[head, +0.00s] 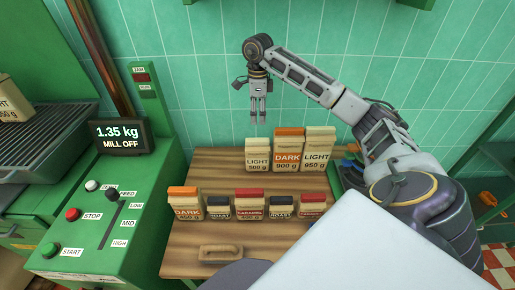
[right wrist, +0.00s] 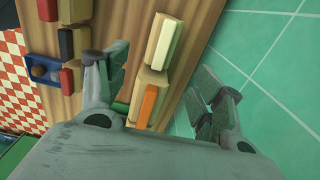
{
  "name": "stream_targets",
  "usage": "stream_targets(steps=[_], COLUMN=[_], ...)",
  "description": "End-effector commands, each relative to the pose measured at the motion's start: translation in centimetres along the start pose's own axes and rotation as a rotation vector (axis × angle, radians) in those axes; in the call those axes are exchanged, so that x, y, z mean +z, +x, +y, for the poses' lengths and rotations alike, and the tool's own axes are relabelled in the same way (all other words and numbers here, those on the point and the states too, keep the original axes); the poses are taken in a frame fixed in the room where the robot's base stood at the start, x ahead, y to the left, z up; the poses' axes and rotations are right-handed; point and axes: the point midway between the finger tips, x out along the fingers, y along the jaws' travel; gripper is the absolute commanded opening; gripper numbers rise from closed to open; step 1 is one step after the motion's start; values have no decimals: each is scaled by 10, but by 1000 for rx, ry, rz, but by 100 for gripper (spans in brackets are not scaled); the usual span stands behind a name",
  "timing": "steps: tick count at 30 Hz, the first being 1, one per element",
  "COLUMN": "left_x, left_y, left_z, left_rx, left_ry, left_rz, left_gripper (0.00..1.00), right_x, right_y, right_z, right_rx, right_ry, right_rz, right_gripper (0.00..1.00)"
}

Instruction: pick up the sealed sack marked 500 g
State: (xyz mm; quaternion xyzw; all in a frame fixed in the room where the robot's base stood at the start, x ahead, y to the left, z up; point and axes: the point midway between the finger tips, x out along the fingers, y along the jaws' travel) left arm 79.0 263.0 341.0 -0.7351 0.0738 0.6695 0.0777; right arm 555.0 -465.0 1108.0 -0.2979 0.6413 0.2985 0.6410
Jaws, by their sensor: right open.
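The sack marked LIGHT 500 g (head: 257,156) is the short cream one at the left end of the back row, upright on the wooden table (head: 215,163). My right gripper (head: 258,120) is open and empty. In the head view it appears above this sack, fingers pointing down, apart from it. In the right wrist view the fingers (right wrist: 170,95) are spread, with a cream-topped sack (right wrist: 166,42) and an orange-topped sack (right wrist: 147,106) showing between and beyond them. No labels can be read there. My left gripper is not in view.
The orange-topped DARK 900 g sack (head: 288,150) and the LIGHT 950 g sack (head: 318,150) stand just right of it. A front row holds another DARK sack (head: 185,204) and several small packs. A tiled wall (head: 215,105) rises behind. A mill control panel (head: 105,215) is at left.

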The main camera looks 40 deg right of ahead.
Motion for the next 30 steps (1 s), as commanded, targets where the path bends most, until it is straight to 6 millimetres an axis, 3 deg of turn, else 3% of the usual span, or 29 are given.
stream_targets(steps=[13, 30], left_x=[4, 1], left_y=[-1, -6], left_z=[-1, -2], left_rx=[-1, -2], left_ry=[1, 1], left_rz=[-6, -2], left_gripper=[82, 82], right_x=[0, 0], right_y=[9, 68], right_z=[0, 0], right_rx=[1, 2], right_ry=[0, -1], right_rz=[0, 1], right_gripper=[67, 67])
